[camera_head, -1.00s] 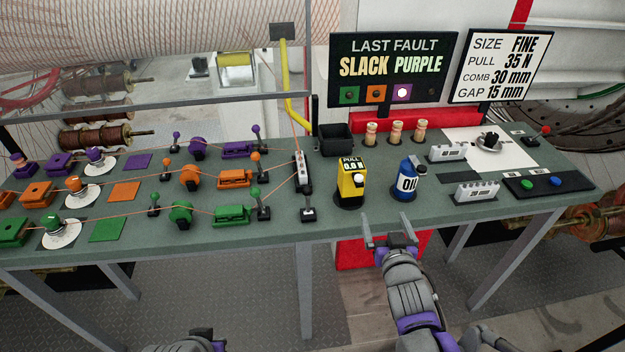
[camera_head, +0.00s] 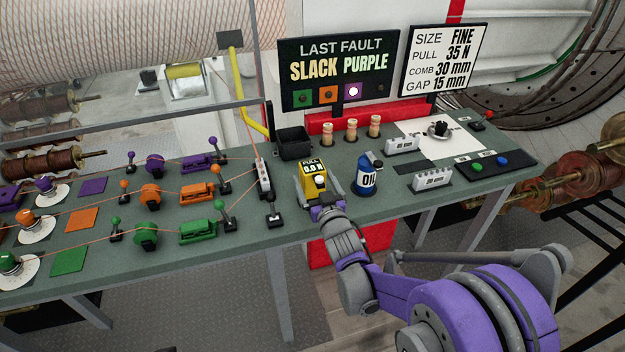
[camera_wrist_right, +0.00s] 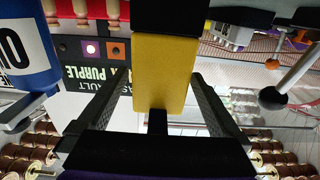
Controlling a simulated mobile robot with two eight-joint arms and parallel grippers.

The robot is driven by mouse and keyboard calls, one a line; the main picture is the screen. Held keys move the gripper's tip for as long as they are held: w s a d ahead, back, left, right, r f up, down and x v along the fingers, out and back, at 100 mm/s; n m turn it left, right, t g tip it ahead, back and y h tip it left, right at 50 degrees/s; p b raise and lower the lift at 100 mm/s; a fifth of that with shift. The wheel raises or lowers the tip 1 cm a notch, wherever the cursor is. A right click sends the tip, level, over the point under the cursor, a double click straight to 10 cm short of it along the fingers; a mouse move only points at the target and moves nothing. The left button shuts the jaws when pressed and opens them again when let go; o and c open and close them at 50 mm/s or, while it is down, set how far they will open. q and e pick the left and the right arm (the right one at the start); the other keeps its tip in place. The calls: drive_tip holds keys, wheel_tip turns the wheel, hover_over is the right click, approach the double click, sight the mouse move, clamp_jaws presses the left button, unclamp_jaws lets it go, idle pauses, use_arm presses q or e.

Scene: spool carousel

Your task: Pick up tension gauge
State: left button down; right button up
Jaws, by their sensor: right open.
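The tension gauge (camera_head: 314,172) is a yellow block with a dark display reading PULL 0.0 N. It stands upright on the green-grey table, left of the blue oil bottle (camera_head: 367,177). My right gripper (camera_head: 321,190) is open at the gauge's near side, its fingers on either side of the lower body. In the right wrist view, which is upside down, the yellow gauge body (camera_wrist_right: 163,72) fills the space between the two dark fingers, with a gap visible at each side. My left gripper is not visible.
The oil bottle stands close right of the gauge. A black bin (camera_head: 294,143) and several wooden spools (camera_head: 351,131) are behind. Grey blocks (camera_head: 432,178) are farther right.

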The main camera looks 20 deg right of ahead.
drive_tip(key=shift+w, duration=1)
drive_tip(key=shift+s, duration=0.2)
drive_tip(key=shift+c, duration=0.4)
clamp_jaws()
